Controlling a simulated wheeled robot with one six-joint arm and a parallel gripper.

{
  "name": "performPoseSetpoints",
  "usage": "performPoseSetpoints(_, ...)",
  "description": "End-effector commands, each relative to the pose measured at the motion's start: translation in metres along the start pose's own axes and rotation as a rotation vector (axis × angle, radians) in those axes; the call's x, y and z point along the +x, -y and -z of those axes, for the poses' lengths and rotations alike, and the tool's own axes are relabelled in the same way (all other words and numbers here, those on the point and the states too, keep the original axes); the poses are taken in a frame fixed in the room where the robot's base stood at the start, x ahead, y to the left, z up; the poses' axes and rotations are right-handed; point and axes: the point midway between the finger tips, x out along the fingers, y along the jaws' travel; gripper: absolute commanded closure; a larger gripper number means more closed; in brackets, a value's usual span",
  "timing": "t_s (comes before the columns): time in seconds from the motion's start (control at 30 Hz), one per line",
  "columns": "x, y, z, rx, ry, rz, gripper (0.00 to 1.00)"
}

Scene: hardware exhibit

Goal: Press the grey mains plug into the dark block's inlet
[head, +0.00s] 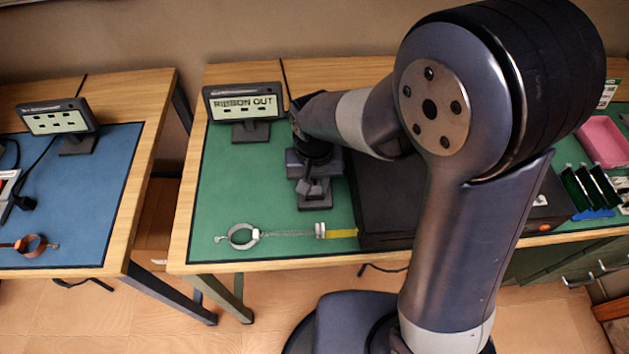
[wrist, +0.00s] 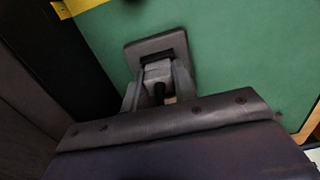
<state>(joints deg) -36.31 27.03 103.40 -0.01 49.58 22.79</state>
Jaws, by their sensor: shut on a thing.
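The dark block (wrist: 140,47) lies on the green mat in the wrist view, with a black inlet opening facing my gripper (wrist: 157,80). My gripper is shut on the grey mains plug (wrist: 158,70), which sits between the two fingers with a black stub at its rear. The plug's front is at the inlet's edge; I cannot tell if it is inside or just in front. In the head view my gripper (head: 313,185) points down at the dark block (head: 316,203), and the plug is too small to make out there.
A display reading "RIBBON OUT" (head: 243,103) stands behind. A black case (head: 385,205) is close on the right. Green mat (head: 225,185) is clear at left.

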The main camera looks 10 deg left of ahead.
Motion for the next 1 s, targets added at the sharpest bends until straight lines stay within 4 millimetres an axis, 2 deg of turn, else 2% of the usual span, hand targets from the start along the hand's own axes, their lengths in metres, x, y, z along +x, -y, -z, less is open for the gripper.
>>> performPoseSetpoints(0.4,0.002,-0.0001,-0.0004,0.0,0.001,0.0,0.86)
performPoseSetpoints(0.43,0.002,-0.0001,-0.0004,0.0,0.001,-0.001,0.71)
performPoseSetpoints(0.7,0.0027,-0.0009,-0.0008,0.0,0.003,-0.002,0.49)
performPoseSetpoints(1.0,0.0021,-0.0008,-0.0005,0.0,0.002,-0.002,0.48)
